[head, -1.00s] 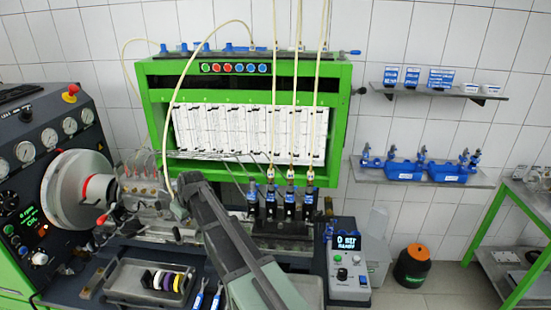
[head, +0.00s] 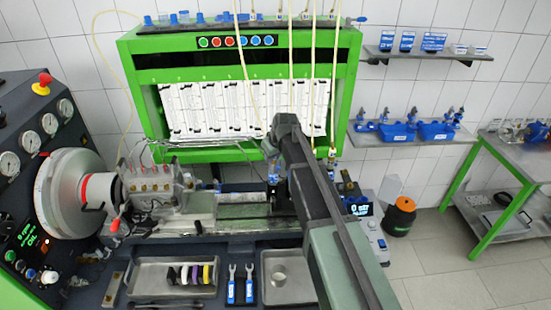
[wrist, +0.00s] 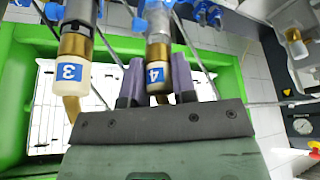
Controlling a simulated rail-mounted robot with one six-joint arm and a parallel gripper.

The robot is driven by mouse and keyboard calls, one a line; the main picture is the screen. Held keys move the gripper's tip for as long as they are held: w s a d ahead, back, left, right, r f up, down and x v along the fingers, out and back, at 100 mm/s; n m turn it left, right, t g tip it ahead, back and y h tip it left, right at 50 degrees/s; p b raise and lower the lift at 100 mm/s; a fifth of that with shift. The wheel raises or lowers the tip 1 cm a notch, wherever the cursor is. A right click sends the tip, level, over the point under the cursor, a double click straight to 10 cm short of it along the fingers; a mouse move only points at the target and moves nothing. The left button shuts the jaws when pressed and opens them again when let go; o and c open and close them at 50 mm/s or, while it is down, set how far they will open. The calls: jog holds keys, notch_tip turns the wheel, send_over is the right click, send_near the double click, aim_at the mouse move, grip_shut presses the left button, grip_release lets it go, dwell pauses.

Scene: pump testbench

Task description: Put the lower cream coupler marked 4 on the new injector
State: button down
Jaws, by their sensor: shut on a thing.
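The cream coupler marked 4 (wrist: 159,52) has a brass collar and a blue number label. My gripper (wrist: 158,76) is shut on it, with one grey finger on each side. In the wrist view it lines up with a blue-and-grey injector top (wrist: 160,18); I cannot tell whether it is seated or just above. The cream coupler marked 3 (wrist: 74,74) sits beside it on another blue injector part (wrist: 76,9). In the head view my arm hides the gripper's grip; an injector (head: 273,168) shows left of the arm.
Another coupler (wrist: 297,47) is at the right of the wrist view. Thin hoses (head: 313,60) hang before the green test bench (head: 128,60). A tray with coloured rings (head: 160,273), two blue-handled wrenches (head: 240,284) and an empty tray (head: 288,280) lie in front.

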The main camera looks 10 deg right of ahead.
jog(key=shift+r, duration=0.1)
jog(key=c, duration=0.9)
grip_release()
jog(key=shift+d, duration=0.1)
jog(key=shift+r, duration=0.15)
jog(key=p+v, duration=0.3)
jog(key=shift+r, duration=0.1)
jog(key=s+d, duration=0.4)
jog(key=s, duration=0.7)
jog(key=s+a+f+m+g+h, duration=0.1)
jog(key=s+a+m+g, duration=0.1)
jog(key=s, duration=0.7)
jog(key=s+a+f+m+g+h, duration=0.1)
jog(key=s+a+m+g, duration=0.15)
jog(key=s, duration=0.65)
jog(key=shift+t, duration=0.25)
notch_tip(320, 180, down, 22)
jog(key=b, duration=2.2)
jog(key=shift+a, duration=0.15)
